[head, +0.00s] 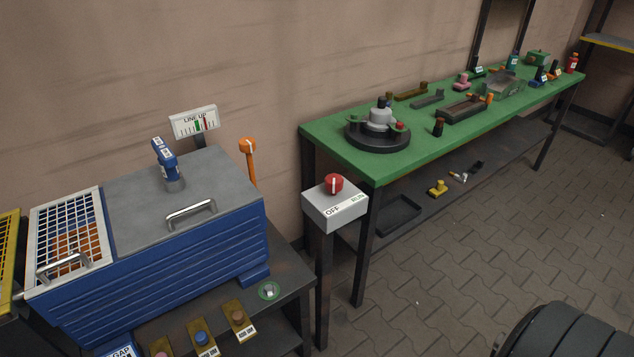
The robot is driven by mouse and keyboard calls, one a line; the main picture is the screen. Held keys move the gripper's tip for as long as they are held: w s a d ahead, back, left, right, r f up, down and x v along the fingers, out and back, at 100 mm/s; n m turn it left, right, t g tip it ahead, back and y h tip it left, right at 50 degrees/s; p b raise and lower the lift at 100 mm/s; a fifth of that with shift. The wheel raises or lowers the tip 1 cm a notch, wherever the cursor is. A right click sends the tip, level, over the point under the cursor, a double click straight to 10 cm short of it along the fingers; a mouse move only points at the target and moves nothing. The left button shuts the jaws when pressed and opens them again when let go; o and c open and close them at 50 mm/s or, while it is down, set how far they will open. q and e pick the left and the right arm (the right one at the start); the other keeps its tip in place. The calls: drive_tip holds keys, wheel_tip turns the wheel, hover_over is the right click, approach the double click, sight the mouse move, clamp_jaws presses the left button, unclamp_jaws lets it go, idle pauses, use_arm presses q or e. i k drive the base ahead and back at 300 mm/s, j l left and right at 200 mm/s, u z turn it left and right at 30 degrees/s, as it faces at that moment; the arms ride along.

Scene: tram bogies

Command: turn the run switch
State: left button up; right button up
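The run switch is a red round knob (334,184) with a white pointer mark, on top of a grey box (336,207) on a dark post. The box front carries the labels OFF at left and RUN at right. The pointer looks roughly upright in the picture; I cannot tell which label it is set to. Neither of my grippers shows in the head view.
A green workbench (375,166) with tools and parts stands behind the switch to the right. A blue machine (150,270) with a grey lid stands at left on a dark table (290,287). An orange lever (249,165) rises behind it. Paved floor (440,255) is open at right.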

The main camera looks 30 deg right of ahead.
sight(334, 182)
drive_tip(key=z, duration=1.1)
drive_tip(key=j, duration=0.15)
